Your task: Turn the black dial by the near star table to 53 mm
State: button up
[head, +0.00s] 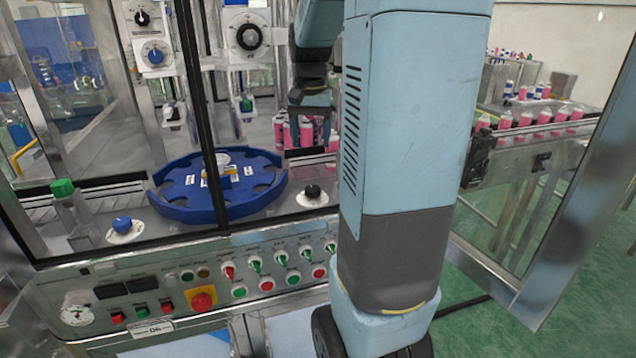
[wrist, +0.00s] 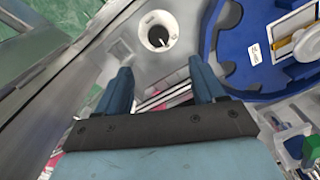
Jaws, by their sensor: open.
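The black dial (head: 312,193) sits on a pale round plate on the machine's deck, to the right of the blue star table (head: 180,207). In the wrist view the dial (wrist: 158,36) lies beyond my fingertips, roughly centred between them, with a small light mark on it. Its scale is too small to read. The star table (wrist: 233,55) is at its right there. My gripper (wrist: 160,72) is open and empty, its two blue fingers apart and not touching the dial. In the head view my gripper (head: 309,128) hangs above and behind the dial.
A blue dial (head: 122,225) stands at the deck's left. The front panel holds several buttons and switches and a red emergency stop (head: 202,300). An open glass door (head: 560,190) is at right.

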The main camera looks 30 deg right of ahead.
aim_at(312, 188)
jog(key=f, duration=1.4)
jog(key=shift+w+d, duration=0.1)
jog(key=shift+d, duration=0.1)
jog(key=shift+r, duration=0.1)
